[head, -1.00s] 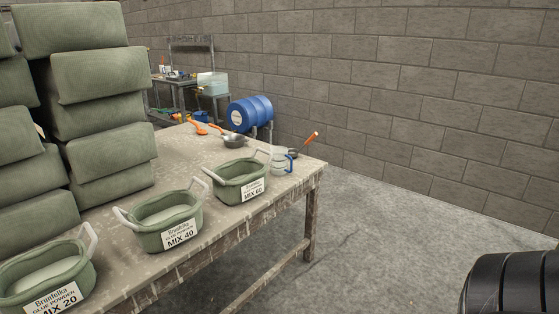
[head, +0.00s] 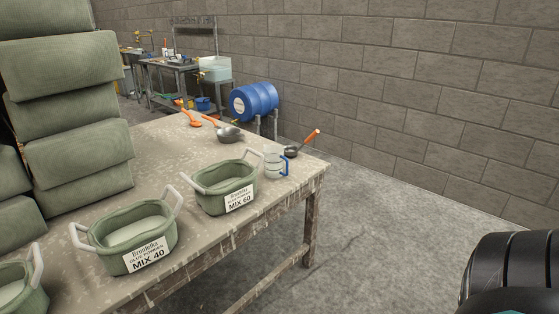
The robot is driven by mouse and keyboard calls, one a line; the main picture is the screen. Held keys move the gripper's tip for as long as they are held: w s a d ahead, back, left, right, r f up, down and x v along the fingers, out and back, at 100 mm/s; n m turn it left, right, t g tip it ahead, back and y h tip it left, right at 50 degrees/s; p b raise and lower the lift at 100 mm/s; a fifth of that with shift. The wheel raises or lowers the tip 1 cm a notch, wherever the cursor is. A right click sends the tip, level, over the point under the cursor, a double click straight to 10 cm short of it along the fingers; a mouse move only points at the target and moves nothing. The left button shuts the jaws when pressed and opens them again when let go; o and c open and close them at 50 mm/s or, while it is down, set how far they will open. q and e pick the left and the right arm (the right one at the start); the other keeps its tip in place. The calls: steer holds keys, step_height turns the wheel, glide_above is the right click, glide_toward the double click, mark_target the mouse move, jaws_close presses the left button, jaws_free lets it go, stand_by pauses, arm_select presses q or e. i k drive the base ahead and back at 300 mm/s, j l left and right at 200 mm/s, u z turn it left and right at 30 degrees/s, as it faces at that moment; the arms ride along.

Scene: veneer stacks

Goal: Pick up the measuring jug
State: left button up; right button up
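The measuring jug (head: 273,167) is a small clear jug with a blue handle. It stands upright near the far right corner of the worktable (head: 160,152), just right of the green MIX 60 bag (head: 225,187). Its handle points to the right. Nothing is holding it. Neither gripper shows in the head view; a black, ribbed part of mine fills the lower right corner.
Green bags MIX 40 (head: 127,238) and another (head: 22,290) line the table's front. An orange-handled ladle (head: 292,152) lies behind the jug, and a metal pan (head: 229,134) sits farther back. Stacked green bundles (head: 75,155) block the left. The floor (head: 400,225) right of the table is clear.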

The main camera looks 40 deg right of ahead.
mark_target(274, 158)
steer(key=i+l, duration=0.1)
steer(key=l, duration=0.35)
steer(key=i+l, duration=0.15)
steer(key=l, duration=0.3)
steer(key=i+l, duration=0.1)
steer(key=l, duration=0.35)
steer(key=i+l, duration=0.15)
steer(key=l, duration=0.3)
